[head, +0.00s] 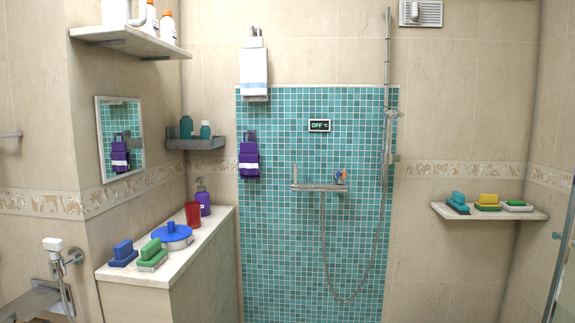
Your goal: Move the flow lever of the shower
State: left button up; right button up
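The shower (318,187) is a grey metal mixer bar on the teal tiled wall panel. A small blue and orange part (340,177) sits at its right end; I cannot tell whether this is the flow lever. The left end has a short upright piece (295,174). A hose (324,262) hangs in a loop below the bar and rises to a hand shower (390,117) on a vertical rail (386,60). A display (319,125) above the bar reads OFF. Neither of my grippers shows.
A counter (215,222) at left carries a blue-lidded tin (172,234), red cup (193,214), purple bottle (203,197) and brushes. A wall shelf (490,214) with sponges juts out at right. Glass (560,260) edges the far right. The space before the teal panel looks clear.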

aim_at(296, 186)
jog(key=i+j, duration=0.1)
jog(key=i, duration=0.5)
jog(key=i+j, duration=0.15)
jog(key=i, duration=0.45)
jog(key=i+l+z, duration=0.15)
jog(key=i, duration=0.45)
jog(key=i+l+z, duration=0.15)
jog(key=i, duration=0.4)
